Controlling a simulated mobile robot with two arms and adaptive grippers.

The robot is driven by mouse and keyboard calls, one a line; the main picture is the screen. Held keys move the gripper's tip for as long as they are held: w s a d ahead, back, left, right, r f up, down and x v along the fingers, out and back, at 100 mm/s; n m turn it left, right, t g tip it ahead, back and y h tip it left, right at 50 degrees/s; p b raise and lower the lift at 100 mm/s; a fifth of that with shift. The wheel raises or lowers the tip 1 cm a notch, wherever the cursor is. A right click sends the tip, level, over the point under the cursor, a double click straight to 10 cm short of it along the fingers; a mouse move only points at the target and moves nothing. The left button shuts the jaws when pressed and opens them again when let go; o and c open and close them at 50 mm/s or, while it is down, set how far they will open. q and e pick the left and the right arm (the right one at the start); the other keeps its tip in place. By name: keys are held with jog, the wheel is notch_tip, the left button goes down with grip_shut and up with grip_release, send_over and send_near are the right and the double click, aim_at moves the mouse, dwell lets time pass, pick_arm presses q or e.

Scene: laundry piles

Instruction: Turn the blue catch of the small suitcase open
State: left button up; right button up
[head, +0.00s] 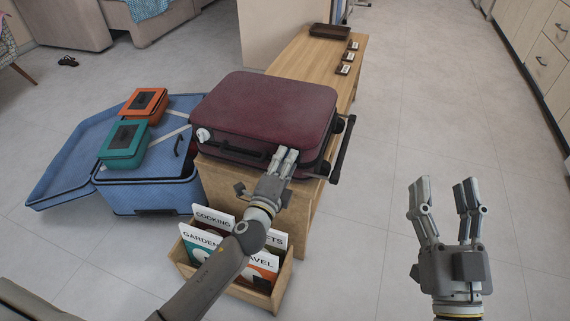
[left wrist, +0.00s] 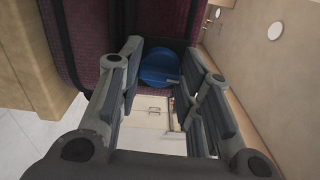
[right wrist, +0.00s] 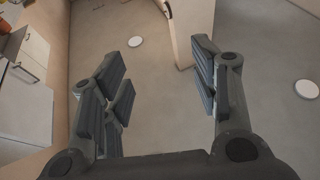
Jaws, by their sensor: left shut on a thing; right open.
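The small dark red suitcase (head: 262,110) lies flat and closed on the wooden bench. My left gripper (head: 286,158) is at its front side, right of the handle, and covers the catch in the head view. In the left wrist view, the round blue catch (left wrist: 158,66) sits on the suitcase side between the fingers of my left gripper (left wrist: 160,88). The fingers are shut on the catch. The catch's far side is partly hidden by the right finger. My right gripper (head: 445,190) is open and empty over the floor at the right; its fingers also show apart in the right wrist view (right wrist: 160,88).
An open blue suitcase (head: 150,192) stands at the left with an orange case (head: 144,103) and a teal case (head: 124,144) on it. A box of books (head: 232,262) stands below my left arm. The bench (head: 318,60) holds a dark tray (head: 330,31) at its far end.

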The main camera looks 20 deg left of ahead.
pick_arm(q)
jog(key=shift+n, duration=0.6)
pick_arm(e)
jog(key=shift+s+r+t, duration=0.25)
jog(key=shift+r+t, duration=0.05)
jog(key=shift+r, duration=0.2)
pick_arm(q)
jog(key=o, duration=1)
jog(key=shift+o, duration=0.2)
jog(key=s, duration=1.2)
jog(key=shift+a, duration=0.2)
